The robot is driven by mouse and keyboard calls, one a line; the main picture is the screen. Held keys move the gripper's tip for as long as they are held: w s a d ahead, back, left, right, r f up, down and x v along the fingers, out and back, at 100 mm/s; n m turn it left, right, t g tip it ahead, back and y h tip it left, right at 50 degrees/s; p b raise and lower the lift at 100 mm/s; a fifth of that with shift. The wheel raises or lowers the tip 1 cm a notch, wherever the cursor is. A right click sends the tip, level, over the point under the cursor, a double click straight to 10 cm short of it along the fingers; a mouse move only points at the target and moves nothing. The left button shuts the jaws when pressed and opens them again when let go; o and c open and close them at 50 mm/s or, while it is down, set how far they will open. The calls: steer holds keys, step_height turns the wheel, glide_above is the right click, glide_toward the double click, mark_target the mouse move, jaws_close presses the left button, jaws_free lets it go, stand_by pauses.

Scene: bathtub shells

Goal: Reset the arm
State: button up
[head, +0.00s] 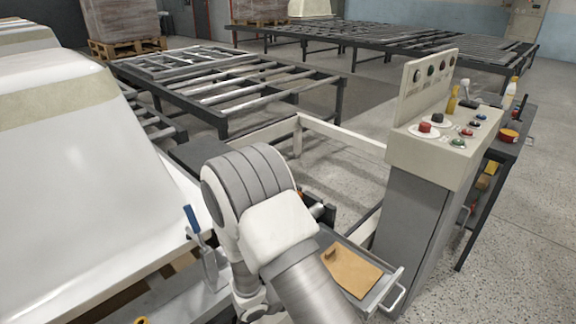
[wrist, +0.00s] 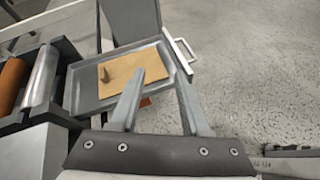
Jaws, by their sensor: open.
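My gripper (wrist: 163,88) is open and empty in the wrist view, its two grey fingers apart. From that view it points at a grey metal tray (wrist: 84,100) holding a flat tan piece (wrist: 118,80) with a small brown knob-like object on it. In the head view my arm reaches down in the middle and hides my gripper. The same tray (head: 398,272) and tan piece (head: 347,268) show just right of my arm, at the foot of a control console.
The control console (head: 437,160) with several buttons stands right of my arm. A large white tub shell (head: 80,190) fills the left. Dark roller frames (head: 225,90) stand behind. A side table (head: 505,145) with bottles is at the far right. Open speckled floor (head: 530,250) lies right.

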steer(key=s+d+r+m+g+y, duration=0.2)
steer(key=s+d+r+m+g, duration=0.15)
steer(key=r+m, duration=0.4)
steer(key=s+d+r+m+g+y, duration=0.15)
steer(key=s+d+r+m, duration=0.3)
steer(key=r, duration=0.55)
steer(key=s+a+r+m+t+y, duration=0.4)
steer(key=s+r+m+y, duration=0.45)
steer(key=s+r, duration=0.35)
step_height(320, 180, up, 21)
steer(key=w+h+p, duration=0.1)
steer(key=p, duration=1.9)
steer(key=shift+d+r+m+p, duration=0.15)
steer(key=shift+m+p, duration=0.2)
steer(key=shift+m, duration=0.1)
steer(key=shift+d, duration=0.1)
